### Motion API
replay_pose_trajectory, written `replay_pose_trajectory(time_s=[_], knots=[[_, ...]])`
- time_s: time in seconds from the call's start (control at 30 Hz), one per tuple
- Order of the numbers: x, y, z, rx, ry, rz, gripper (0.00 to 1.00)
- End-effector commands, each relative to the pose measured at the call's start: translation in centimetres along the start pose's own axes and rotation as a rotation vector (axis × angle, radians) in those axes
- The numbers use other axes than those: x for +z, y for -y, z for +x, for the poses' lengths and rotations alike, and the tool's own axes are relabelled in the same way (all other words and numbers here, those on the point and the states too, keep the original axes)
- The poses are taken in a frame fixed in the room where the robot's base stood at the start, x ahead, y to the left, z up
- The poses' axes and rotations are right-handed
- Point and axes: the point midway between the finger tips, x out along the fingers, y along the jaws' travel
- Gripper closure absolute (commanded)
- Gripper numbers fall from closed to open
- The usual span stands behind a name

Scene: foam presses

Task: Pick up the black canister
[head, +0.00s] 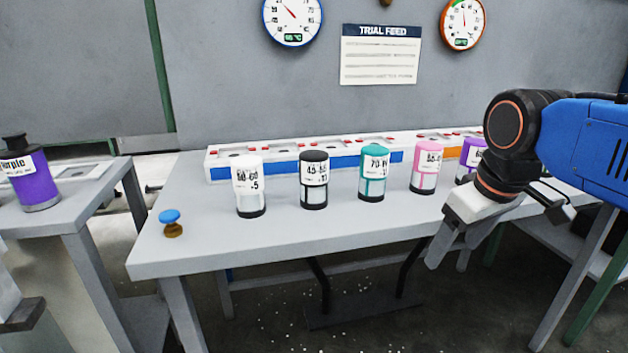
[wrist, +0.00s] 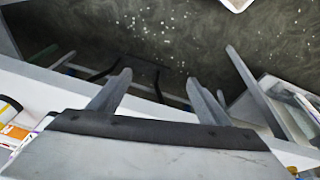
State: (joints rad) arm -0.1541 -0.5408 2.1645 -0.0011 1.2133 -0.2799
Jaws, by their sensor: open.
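The black canister (head: 314,182) stands upright on the grey table, second from the left in a row of canisters. My gripper (head: 447,246) hangs at the table's front edge, well to the right of the black canister. In the wrist view my gripper (wrist: 158,88) has its two fingers apart with nothing between them. The floor lies below it there. The black canister does not show in the wrist view.
A white canister (head: 249,186) stands left of the black one, and teal (head: 373,173), pink (head: 426,168) and purple (head: 468,160) ones stand to its right. A blue-topped knob (head: 170,222) is at the table's left. A long white rack (head: 222,167) lines the back. The front tabletop (head: 290,238) is clear.

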Motion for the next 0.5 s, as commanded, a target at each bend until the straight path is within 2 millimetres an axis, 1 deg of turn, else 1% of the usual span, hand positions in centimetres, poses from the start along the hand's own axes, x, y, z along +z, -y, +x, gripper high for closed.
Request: replay_pose_trajectory(time_s=[0.03, 0.1, 0.27, 0.3, 0.5], knots=[[-2.1, 0.2, -1.2, -0.011, 0.012, -0.058, 0.29], [-4.6, 0.6, -2.7, -0.026, 0.028, -0.140, 0.29], [-10.2, 1.8, -5.8, -0.060, 0.066, -0.325, 0.29], [-11.5, 2.2, -6.6, -0.069, 0.073, -0.371, 0.29], [-17.9, 4.7, -9.8, -0.116, 0.115, -0.601, 0.29]])
